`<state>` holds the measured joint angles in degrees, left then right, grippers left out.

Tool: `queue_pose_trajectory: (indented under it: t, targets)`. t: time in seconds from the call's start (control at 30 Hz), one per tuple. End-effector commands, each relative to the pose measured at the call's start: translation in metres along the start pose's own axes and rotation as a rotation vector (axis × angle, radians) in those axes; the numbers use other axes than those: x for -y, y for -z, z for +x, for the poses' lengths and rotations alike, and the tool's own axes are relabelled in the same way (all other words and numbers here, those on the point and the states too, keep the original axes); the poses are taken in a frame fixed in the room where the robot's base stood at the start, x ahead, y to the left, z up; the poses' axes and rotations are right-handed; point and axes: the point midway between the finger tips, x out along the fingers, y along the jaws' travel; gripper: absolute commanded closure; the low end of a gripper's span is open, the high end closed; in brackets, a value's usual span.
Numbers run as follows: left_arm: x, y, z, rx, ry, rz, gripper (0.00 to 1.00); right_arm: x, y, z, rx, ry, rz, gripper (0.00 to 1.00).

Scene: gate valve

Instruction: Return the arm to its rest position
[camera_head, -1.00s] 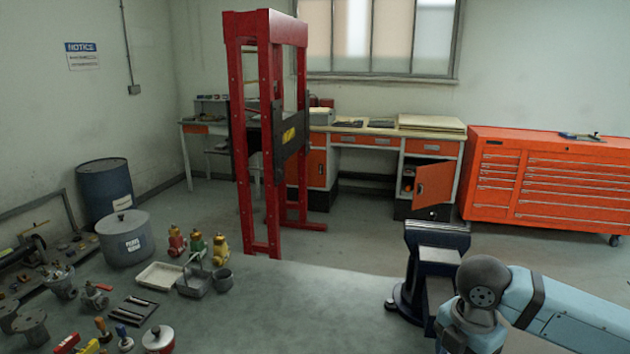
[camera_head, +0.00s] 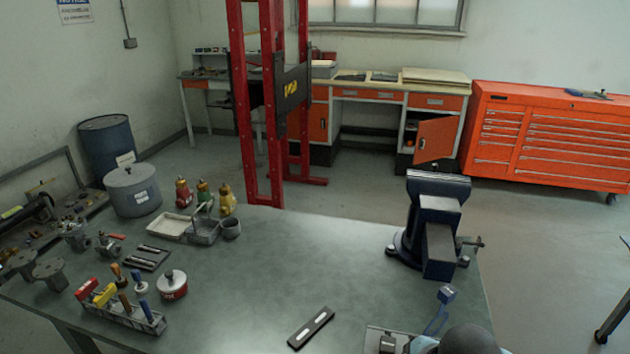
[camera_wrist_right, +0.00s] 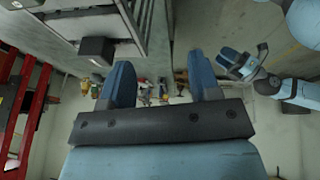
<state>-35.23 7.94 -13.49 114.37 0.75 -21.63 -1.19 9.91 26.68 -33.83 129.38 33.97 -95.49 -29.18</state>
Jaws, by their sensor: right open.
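In the head view only a small part of my arm shows at the bottom right edge, a dark grey joint cap and a bit of light blue link. Neither gripper shows in that view. In the right wrist view my right gripper (camera_wrist_right: 163,82) has its two blue fingers well apart with nothing between them. My other arm shows at the upper right of that view, with its left gripper (camera_wrist_right: 236,63) clear of things; its jaw opening is too small to tell.
The green bench (camera_head: 270,265) carries a dark blue vise (camera_head: 436,225), a black slotted bar (camera_head: 311,328), a tool rack (camera_head: 118,310) and a red-and-white pot (camera_head: 172,285). A blue looped item (camera_head: 446,294) is near my arm. A red press frame (camera_head: 243,110) stands behind. The bench middle is clear.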

Motion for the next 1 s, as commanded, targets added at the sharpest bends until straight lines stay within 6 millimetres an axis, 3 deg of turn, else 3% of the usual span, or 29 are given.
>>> queue_pose_trajectory:
  t: [0.17,0.4,0.73,0.8,1.0]
  targets:
    - [0.0,-0.002,0.0,0.003,0.0,0.0,0.57,0.034,-0.025,0.006,-0.028,-0.061,0.354,0.43]
    - [0.0,-0.003,0.001,0.005,0.0,0.001,0.57,0.074,-0.083,0.003,0.034,-0.163,0.792,0.43]
    - [0.001,-0.002,0.0,0.004,0.001,0.001,0.57,0.128,-0.157,-0.013,0.186,-0.294,1.18,0.43]
    - [0.001,0.007,-0.005,0.004,0.001,0.002,0.57,0.113,-0.148,-0.002,0.119,-0.318,1.144,0.43]
    - [0.001,0.023,-0.015,0.0,0.003,0.003,0.57,0.095,-0.136,0.03,-0.041,-0.386,1.089,0.43]
